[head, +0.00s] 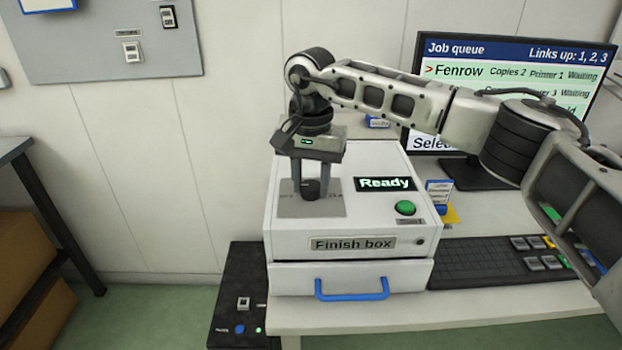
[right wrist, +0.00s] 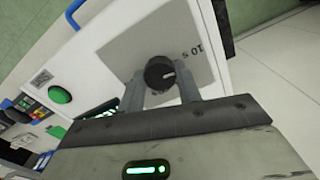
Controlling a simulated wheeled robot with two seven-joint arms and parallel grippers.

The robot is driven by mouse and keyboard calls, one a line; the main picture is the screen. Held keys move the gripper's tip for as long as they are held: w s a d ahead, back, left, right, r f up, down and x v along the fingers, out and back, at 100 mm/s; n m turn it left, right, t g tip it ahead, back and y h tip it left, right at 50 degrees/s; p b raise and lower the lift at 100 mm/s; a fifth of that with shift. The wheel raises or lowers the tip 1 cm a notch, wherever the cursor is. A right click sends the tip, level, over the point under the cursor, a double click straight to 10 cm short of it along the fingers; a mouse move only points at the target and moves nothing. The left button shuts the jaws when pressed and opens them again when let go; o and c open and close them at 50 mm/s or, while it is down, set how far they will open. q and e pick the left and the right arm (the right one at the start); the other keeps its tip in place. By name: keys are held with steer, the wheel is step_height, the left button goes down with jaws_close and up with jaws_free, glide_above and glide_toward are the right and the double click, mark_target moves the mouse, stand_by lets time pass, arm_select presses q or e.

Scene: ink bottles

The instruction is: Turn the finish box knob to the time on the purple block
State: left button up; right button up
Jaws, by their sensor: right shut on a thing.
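The white finish box (head: 285,225) stands on the table, its display reading "Ready". Its black knob (head: 312,188) sits on a grey plate on top. My right gripper (head: 311,193) points down over the plate, its fingers on both sides of the knob. In the right wrist view the gripper (right wrist: 162,82) is closed on the knob (right wrist: 158,72). A white mark on the knob points right in that view, and "10 s" is printed on the plate beyond it. Other dial markings are hidden. I cannot pick out a purple block. My left gripper is out of view.
A green button (head: 405,208) is on the box top, and a blue drawer handle (head: 351,290) is at its front. A blue-and-white labelled block (head: 438,192) stands right of the box. A monitor (head: 515,50) and a keyboard (head: 500,262) are at the right.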

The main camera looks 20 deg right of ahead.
mark_target(311, 185)
steer(key=shift+r+n, duration=0.1)
steer(key=shift+n, duration=0.6)
steer(key=o, duration=1)
step_height(311, 185, up, 16)
